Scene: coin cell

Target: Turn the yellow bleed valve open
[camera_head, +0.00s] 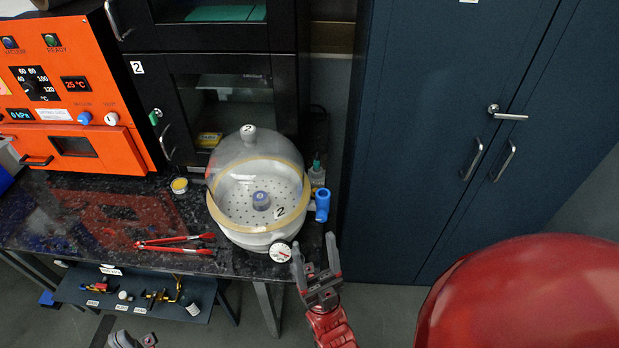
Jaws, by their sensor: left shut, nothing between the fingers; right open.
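A brass-yellow fitting with red parts (163,295) sits on the low shelf under the bench at lower left. It is small, and I cannot tell whether a part of it is the yellow bleed valve or how a handle stands. My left gripper (132,340) is at the bottom edge, mostly cut off, shut and empty, below and left of the shelf's front edge.
A clear-domed desiccator (228,165) stands on the dark bench (90,238). Red tongs (178,241) and a small yellow-topped tin (179,186) lie there. An orange oven (90,150) stands behind left. Blue cabinets (420,150) close off the right; floor shows before them.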

